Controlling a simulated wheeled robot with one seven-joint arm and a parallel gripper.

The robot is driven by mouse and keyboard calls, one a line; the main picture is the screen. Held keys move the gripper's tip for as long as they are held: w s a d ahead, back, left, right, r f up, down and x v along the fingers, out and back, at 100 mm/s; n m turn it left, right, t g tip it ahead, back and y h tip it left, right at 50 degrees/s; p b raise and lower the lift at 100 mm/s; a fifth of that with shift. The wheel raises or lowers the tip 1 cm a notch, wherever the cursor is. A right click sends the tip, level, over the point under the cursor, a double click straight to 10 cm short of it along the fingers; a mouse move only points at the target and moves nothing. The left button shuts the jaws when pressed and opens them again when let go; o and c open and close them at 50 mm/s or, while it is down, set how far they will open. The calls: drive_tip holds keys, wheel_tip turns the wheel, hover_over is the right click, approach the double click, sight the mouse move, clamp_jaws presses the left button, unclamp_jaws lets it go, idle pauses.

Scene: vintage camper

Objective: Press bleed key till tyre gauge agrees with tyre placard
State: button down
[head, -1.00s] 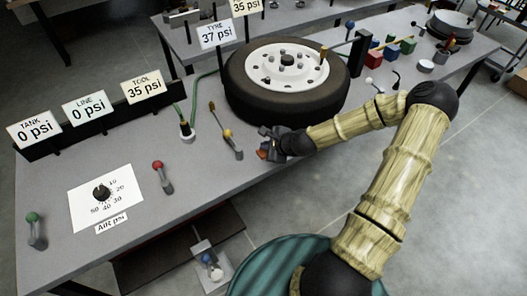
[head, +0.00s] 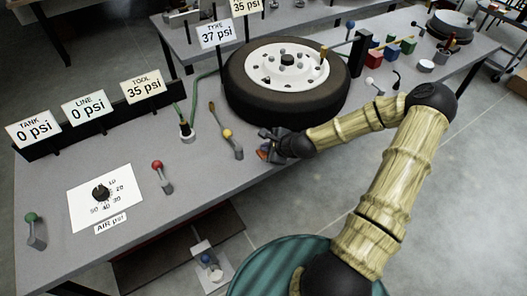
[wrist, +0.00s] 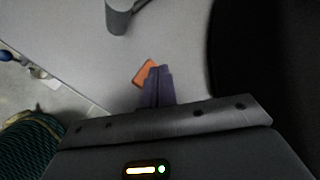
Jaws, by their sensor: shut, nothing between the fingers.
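The tyre gauge (head: 215,34) reads 37 psi. Behind it a card (head: 246,6) reads 35 psi; its top is cut off, so I cannot confirm it is the placard. The tyre (head: 287,105) with a white wheel lies flat on the bench. My gripper (head: 264,150) is shut and empty, close to the tyre's near side, over an orange key (head: 262,155), probably the bleed key. In the wrist view my fingertips (wrist: 160,72) overlap the orange key (wrist: 144,74). I cannot tell whether they touch it or how far it is pressed.
TANK (head: 34,129) and LINE (head: 88,106) signs read 0 psi; TOOL (head: 147,86) reads 35 psi. A yellow-knobbed lever (head: 231,143) stands left of my gripper.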

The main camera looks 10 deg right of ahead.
drive_tip(key=shift+f+b, duration=0.3)
drive_tip(key=shift+f, duration=0.2)
idle(0.5)
drive_tip(key=shift+r+p, duration=0.85)
drive_tip(key=shift+r, duration=0.1)
wheel_tip(320, 180, up, 5)
drive_tip(key=p, duration=0.4)
idle(3.5)
